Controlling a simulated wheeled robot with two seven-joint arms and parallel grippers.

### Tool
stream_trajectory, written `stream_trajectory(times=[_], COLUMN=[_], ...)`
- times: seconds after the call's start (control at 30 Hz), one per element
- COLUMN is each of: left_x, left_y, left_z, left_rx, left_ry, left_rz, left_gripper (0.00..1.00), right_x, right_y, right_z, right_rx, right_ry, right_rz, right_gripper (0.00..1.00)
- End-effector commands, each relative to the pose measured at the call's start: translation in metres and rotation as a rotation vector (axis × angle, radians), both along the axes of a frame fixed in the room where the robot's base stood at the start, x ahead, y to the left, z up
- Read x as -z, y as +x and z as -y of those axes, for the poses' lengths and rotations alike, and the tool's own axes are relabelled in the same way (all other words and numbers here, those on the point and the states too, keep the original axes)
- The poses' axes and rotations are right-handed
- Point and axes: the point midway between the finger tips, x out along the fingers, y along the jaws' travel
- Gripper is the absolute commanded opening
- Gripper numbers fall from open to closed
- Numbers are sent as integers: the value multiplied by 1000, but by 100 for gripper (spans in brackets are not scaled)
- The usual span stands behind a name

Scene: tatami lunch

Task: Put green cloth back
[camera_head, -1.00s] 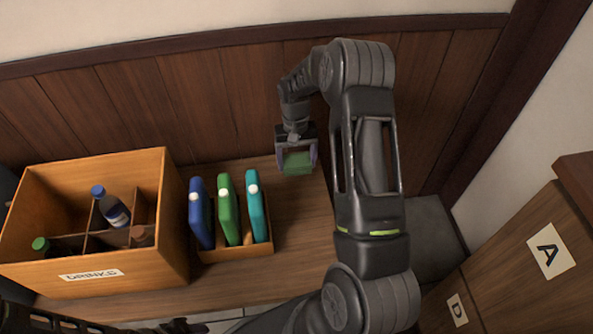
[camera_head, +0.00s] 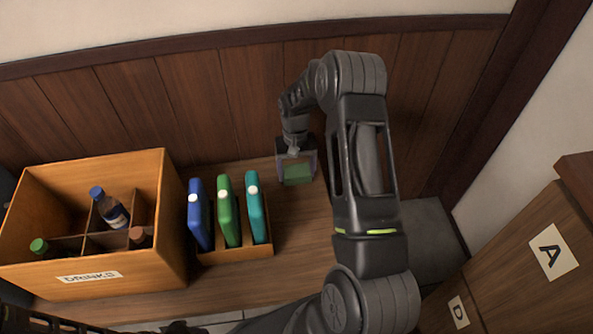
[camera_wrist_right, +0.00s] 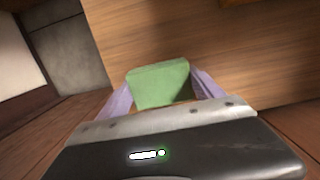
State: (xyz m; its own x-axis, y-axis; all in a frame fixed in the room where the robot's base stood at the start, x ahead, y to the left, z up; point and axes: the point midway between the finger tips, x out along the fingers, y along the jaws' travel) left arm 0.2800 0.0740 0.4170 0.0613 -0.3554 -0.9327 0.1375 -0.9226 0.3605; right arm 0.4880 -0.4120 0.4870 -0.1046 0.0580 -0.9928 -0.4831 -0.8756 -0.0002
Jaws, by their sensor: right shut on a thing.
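The green cloth (camera_head: 297,173) is a small folded block between the fingers of my right gripper (camera_head: 297,177). The gripper is shut on it, over the back right part of the wooden counter, close to the panelled wall. In the right wrist view the cloth (camera_wrist_right: 158,85) sits between two pale purple fingers, with the wood surface beyond it. I cannot tell whether the cloth touches the counter. My left gripper does not show clearly; only dark parts of mine appear along the bottom left edge.
A wooden drinks crate (camera_head: 95,277) with bottles stands at the left. Beside it, a small wooden holder (camera_head: 237,253) carries blue, green and teal packs. The counter (camera_head: 300,225) right of the holder is clear. Cabinets labelled A (camera_head: 552,247) and D (camera_head: 458,311) stand at the right.

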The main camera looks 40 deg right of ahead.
Motion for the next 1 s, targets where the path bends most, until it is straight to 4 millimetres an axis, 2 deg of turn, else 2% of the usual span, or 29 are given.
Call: stream_trajectory(times=[0.07,0.1,0.33,0.57,0.73,0.87,1.0], left_x=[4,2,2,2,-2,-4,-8], left_y=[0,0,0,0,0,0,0], left_z=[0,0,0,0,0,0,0], left_rx=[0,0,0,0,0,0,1], left_ry=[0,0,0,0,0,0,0], left_rz=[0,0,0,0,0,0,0], left_gripper=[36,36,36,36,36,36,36], right_x=[4,3,2,2,-6,-23,-50], right_y=[0,0,0,0,1,3,6], right_z=[0,0,0,0,0,1,3], right_rx=[0,0,0,0,0,-1,0], right_ry=[0,0,0,0,0,-1,-2], right_rz=[0,0,-1,0,1,3,4], right_gripper=[43,79,97,97,97,97,97])
